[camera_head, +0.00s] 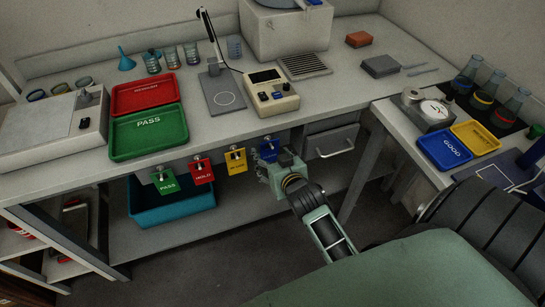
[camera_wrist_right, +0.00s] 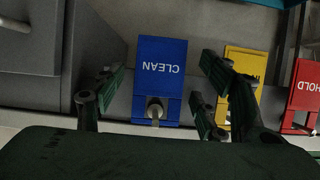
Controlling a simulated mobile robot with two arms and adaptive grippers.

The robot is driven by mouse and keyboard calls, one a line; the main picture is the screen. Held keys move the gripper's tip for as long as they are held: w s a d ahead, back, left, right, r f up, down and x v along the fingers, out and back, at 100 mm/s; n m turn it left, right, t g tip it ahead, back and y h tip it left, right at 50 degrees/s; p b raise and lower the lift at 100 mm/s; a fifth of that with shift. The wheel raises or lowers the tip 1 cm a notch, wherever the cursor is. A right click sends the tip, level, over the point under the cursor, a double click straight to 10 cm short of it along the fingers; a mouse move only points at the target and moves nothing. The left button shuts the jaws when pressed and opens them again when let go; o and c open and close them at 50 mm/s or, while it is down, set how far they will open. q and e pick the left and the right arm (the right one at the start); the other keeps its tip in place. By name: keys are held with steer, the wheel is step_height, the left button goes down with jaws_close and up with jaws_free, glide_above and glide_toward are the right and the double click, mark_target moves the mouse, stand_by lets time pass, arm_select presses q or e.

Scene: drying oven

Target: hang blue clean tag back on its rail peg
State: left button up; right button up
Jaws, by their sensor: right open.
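The blue clean tag (camera_wrist_right: 160,68) shows upside down in the right wrist view, with the lettering "CLEAN". It appears to hang on its metal peg (camera_wrist_right: 155,110), which pokes out near the tag's top edge. In the head view the tag (camera_head: 268,151) is at the right end of the row under the bench edge, partly hidden by my gripper. My right gripper (camera_head: 272,172) is at the tag. In the wrist view its fingers (camera_wrist_right: 163,78) are spread on either side of the tag, with gaps between. My left gripper is not in view.
A yellow tag (camera_head: 236,161), a red HOLD tag (camera_head: 202,172) and a green PASS tag (camera_head: 165,181) hang to the left. A grey drawer (camera_head: 332,143) is just right of the blue tag. A teal bin (camera_head: 150,208) stands on the lower shelf.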

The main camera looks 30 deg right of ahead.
steer(key=v, duration=1.2)
steer(key=s+a+f+n+g+y, duration=0.1)
steer(key=s+a+f+g, duration=0.15)
steer(key=f, duration=0.75)
steer(key=s+a+f+n+g+y, duration=0.1)
steer(key=s+a+f, duration=0.2)
steer(key=f, duration=0.8)
steer(key=s+a+f+n+g+y, duration=0.1)
steer(key=s+a+f+g, duration=0.15)
steer(key=f, duration=0.75)
steer(key=s+d+f+n+g, duration=0.1)
steer(key=s+f+g, duration=0.2)
steer(key=s+f, duration=0.5)
steer(key=s+f+n+g, duration=0.1)
steer(key=s+f+g, duration=0.1)
steer(key=s+f, duration=0.7)
steer(key=s, duration=0.8)
steer(key=shift+s+d+f+g, duration=0.25)
steer(key=shift+d+g, duration=0.15)
steer(key=shift+c, duration=0.2)
